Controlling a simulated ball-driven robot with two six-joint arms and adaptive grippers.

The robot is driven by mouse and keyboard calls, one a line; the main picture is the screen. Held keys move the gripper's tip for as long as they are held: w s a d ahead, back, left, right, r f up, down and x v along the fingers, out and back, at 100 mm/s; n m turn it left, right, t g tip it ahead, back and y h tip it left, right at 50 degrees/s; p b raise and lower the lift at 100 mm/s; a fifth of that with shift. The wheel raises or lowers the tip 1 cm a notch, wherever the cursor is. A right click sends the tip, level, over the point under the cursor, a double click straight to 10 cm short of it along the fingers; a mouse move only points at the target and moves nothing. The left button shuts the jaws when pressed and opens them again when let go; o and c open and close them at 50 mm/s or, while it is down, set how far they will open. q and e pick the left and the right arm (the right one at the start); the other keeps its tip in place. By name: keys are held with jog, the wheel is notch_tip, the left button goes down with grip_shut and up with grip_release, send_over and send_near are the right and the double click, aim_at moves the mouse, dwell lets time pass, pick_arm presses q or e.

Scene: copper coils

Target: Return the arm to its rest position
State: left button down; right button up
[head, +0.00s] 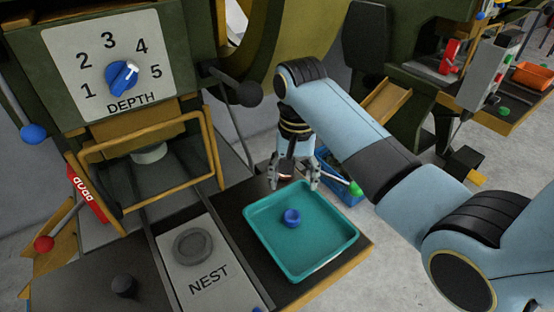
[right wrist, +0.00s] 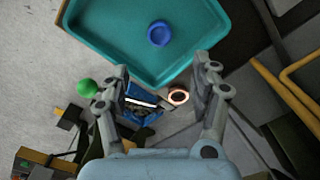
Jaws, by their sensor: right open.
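My right arm reaches in from the right of the head view. My right gripper (head: 293,184) points down near the back edge of the teal tray (head: 335,257). In the right wrist view its two fingers (right wrist: 160,76) stand wide apart, with nothing held between them. A blue ring-shaped piece (head: 291,217) lies in the tray, apart from the fingers; it also shows in the right wrist view (right wrist: 159,34). A copper-coloured ring (right wrist: 178,97) shows between the fingers in the right wrist view, beyond them; its support is unclear. My left gripper is not in view.
The press with its DEPTH dial (head: 122,77) and yellow guard frame (head: 150,145) stands at left. The NEST plate (head: 205,262) lies left of the tray. A blue crate (head: 338,182) sits behind the tray.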

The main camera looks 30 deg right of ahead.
jog(key=s+d+r+n+t, duration=0.15)
jog(key=s+r+n, duration=0.3)
jog(key=s, duration=0.65)
jog(key=s+a+r+n+t, duration=0.15)
jog(key=s+r+n, duration=0.3)
jog(key=s, duration=0.75)
jog(key=d+f+b, duration=0.3)
jog(key=f+b, duration=0.1)
jog(key=f, duration=2.6)
jog(key=s+d+f+g+b, duration=0.1)
jog(key=s+f+b, duration=0.3)
jog(key=s+f, duration=1.5)
notch_tip(320, 180, down, 3)
jog(key=shift+s+d+r+m+g+h, duration=0.1)
jog(key=shift+s+d+m+g+h, duration=0.25)
jog(key=shift+g, duration=0.25)
